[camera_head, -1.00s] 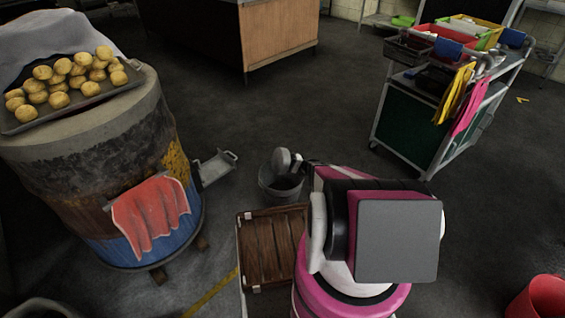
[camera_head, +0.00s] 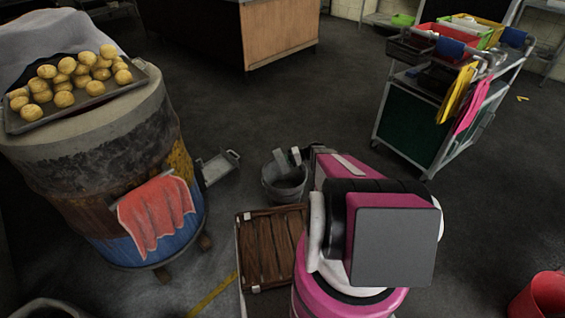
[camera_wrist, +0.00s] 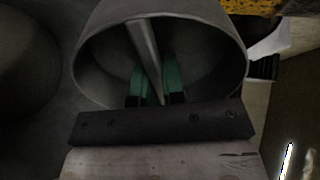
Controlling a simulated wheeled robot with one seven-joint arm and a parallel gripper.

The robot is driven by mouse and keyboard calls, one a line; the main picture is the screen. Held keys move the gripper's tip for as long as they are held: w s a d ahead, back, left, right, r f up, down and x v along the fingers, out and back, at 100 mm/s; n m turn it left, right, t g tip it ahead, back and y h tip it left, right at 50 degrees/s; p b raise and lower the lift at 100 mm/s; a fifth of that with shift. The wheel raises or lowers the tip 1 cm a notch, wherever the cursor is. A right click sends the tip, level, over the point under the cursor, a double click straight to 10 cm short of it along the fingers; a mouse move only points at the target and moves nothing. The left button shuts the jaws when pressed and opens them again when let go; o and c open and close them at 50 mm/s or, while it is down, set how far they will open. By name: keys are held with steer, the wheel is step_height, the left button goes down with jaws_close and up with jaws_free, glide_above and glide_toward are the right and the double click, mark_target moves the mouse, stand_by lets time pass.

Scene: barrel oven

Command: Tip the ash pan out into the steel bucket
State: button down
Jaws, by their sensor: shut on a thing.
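The steel bucket (camera_head: 284,190) stands on the floor right of the barrel oven. In the wrist view its round mouth (camera_wrist: 236,62) opens under the fingers. My gripper (camera_wrist: 155,75) is over this mouth, its green-tipped fingers shut on a narrow grey metal bar (camera_wrist: 143,45) that runs across the opening. I cannot tell whether the bar is the bucket's handle or part of something else. A flat grey metal piece with an end handle, looking like the ash pan (camera_head: 217,168), juts from the barrel's lower side. Its contents are not clear. The bucket's inside is dark.
The barrel oven (camera_head: 95,150) carries a tray of buns (camera_head: 95,90) and a red cloth (camera_head: 155,215). A slatted wooden crate (camera_head: 265,250) stands in front of the bucket. A loaded trolley (camera_head: 415,120) is at right. Floor behind the bucket is clear.

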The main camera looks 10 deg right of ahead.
steer(key=h, duration=0.2)
steer(key=shift+s+a+r+h, duration=0.2)
steer(key=shift+a+r+h, duration=0.1)
steer(key=shift+a+r, duration=0.1)
steer(key=h, duration=0.4)
steer(key=shift+a+r+n+h, duration=0.1)
steer(key=shift+a+n+h, duration=0.2)
steer(key=shift+a, duration=0.05)
steer(key=h, duration=0.4)
steer(key=shift+a+t+h, duration=0.3)
steer(key=shift+t, duration=0.1)
steer(key=shift+a+h, duration=0.15)
steer(key=shift+h, duration=1.25)
